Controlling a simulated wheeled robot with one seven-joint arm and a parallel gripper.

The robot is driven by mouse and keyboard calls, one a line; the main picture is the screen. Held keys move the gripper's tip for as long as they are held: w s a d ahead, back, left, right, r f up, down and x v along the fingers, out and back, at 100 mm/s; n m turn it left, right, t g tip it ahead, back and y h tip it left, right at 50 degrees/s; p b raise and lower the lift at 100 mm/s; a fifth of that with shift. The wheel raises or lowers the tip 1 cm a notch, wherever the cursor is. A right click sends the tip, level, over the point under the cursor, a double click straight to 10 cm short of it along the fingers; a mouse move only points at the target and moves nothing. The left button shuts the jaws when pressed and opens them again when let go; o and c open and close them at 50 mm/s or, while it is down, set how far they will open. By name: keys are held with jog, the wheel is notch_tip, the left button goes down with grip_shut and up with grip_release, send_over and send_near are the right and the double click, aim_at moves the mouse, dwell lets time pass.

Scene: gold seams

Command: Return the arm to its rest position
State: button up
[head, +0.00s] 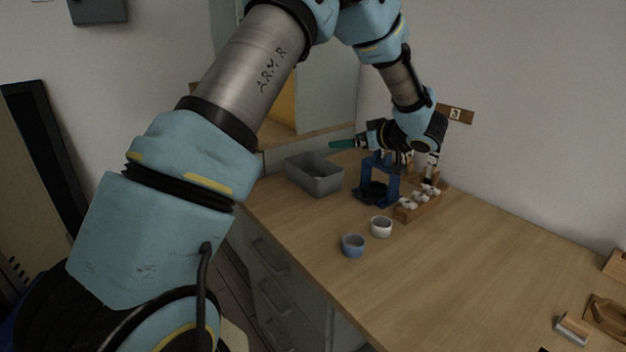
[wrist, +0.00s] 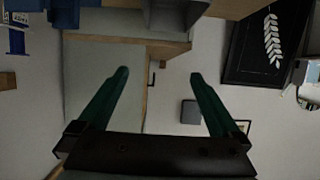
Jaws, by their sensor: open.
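My arm reaches up from the lower left of the head view, bends over at the top, and comes down to the far part of the wooden table (head: 470,265). My gripper (head: 335,144) points left, above and behind the grey bin (head: 314,182) in the head view. In the wrist view, its two green fingers (wrist: 160,75) are spread wide apart, with nothing between them. The wrist view is turned and shows a wall, a dark picture with a white leaf (wrist: 272,40) and a cabinet edge. The fingers are small in the head view.
A blue stand (head: 360,178) is close below my wrist. Beside it are a wooden rack (head: 405,214) with several white pieces, a white cup (head: 381,229) and a blue cup (head: 352,248). Wooden items (head: 606,316) lie at the far right. The table's middle right is clear.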

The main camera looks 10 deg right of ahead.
jog(key=w+a+r+m+h, duration=0.4)
jog(key=w+a+h, duration=0.1)
jog(key=a+h, duration=0.2)
jog(key=s+a+f+g, duration=0.2)
jog(key=s+a+g, duration=0.1)
jog(key=s+a, duration=0.5)
jog(key=s+a+f+m+g, duration=0.1)
jog(key=s+a+f+g, duration=0.2)
jog(key=s+a, duration=0.6)
jog(key=s+a+f+m+g+y, duration=0.1)
jog(key=s+a+g, duration=0.3)
jog(key=s+a, duration=0.4)
jog(key=shift+s+a+f+g, duration=0.15)
jog(key=shift+s+f+g, duration=0.25)
jog(key=shift+f, duration=0.45)
